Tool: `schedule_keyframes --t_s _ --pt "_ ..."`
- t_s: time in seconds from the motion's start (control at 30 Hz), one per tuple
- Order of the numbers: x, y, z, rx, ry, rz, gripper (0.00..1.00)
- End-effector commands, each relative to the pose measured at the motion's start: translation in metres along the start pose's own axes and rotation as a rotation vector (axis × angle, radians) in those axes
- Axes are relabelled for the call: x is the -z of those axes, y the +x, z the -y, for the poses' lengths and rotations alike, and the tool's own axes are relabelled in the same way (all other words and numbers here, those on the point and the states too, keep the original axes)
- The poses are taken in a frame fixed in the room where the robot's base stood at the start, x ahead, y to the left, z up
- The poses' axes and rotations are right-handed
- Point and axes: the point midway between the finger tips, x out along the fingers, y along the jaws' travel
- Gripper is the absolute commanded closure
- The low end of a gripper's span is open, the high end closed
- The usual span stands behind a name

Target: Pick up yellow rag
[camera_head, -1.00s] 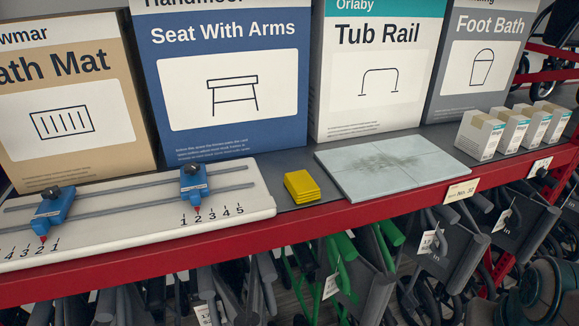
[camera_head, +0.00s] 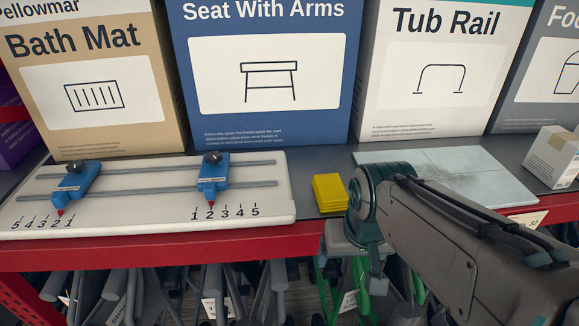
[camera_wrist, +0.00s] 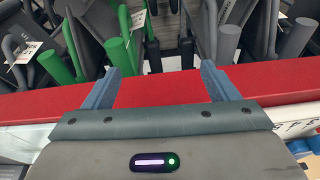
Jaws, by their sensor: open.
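The yellow rag (camera_head: 329,192) is a small folded stack on the grey shelf in the head view. It lies between the white slider board and the pale tiled slab. My arm reaches in from the right in the head view, and its wrist is close to the rag's right side, toward the shelf's front edge. My gripper (camera_wrist: 159,86) shows in the wrist view with its two blue-grey fingers wide apart and nothing between them. The fingers are over the red shelf edge. The rag is not visible in the wrist view.
The white slider board (camera_head: 120,225) carries two blue sliders (camera_head: 213,180). The pale slab (camera_head: 450,170) is partly behind my arm. Large boxes, such as the Tub Rail box (camera_head: 430,75), stand behind. Folded scooters or walkers with green tubes (camera_wrist: 117,52) hang below the red edge (camera_wrist: 160,85).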

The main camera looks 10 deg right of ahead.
Motion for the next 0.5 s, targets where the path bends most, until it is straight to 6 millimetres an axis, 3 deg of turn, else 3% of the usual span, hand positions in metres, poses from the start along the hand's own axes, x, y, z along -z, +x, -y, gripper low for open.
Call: schedule_keyframes --t_s 0.07,0.5 --pt "0.015 -0.007 -0.003 0.001 0.093 0.012 0.00" --pt "0.150 -0.078 0.000 -0.075 1.001 0.165 0.00"
